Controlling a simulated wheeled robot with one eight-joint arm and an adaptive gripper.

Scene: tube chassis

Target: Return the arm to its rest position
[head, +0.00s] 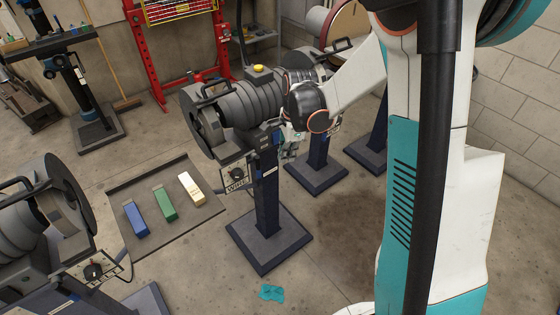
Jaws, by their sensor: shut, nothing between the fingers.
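My arm reaches from the right into the middle of the head view, bent at a dark joint with orange rings. My gripper (290,149) is small at the arm's end. It points down beside the grey grinding machine (245,103) on its dark blue pedestal. The gripper is shut and holds nothing. The machine and my arm crowd it, so I cannot tell whether it touches the machine.
A dark mat (158,186) on the floor holds a blue block (135,219), a green block (164,203) and a cream block (191,189). Another grey machine (48,215) stands at the left. A teal cloth-like piece (271,292) lies on open floor. A red frame (150,60) stands behind.

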